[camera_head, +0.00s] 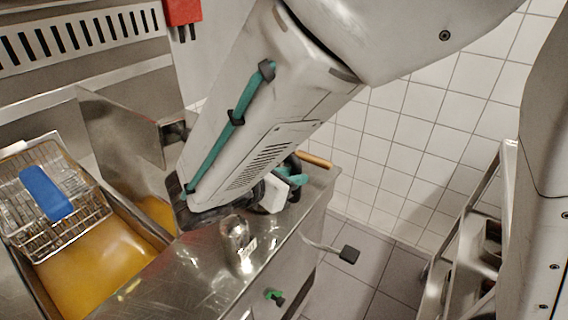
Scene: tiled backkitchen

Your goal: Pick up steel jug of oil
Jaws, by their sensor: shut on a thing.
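My gripper (278,190) is low over the steel counter, right of the fryer, largely hidden behind my own forearm. Its fingertips do not show clearly. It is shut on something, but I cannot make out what. No steel jug of oil shows clearly. A small shiny vessel (238,238) with a pale label stands on the counter just below my wrist. I cannot tell whether it is steel or glass.
At left, a wire fryer basket (85,225) with a blue handle hangs over yellow oil (95,265). A wooden-looking handle (314,160) lies behind the gripper at the counter's (200,275) far edge. A metal trolley (470,240) stands right, across open floor.

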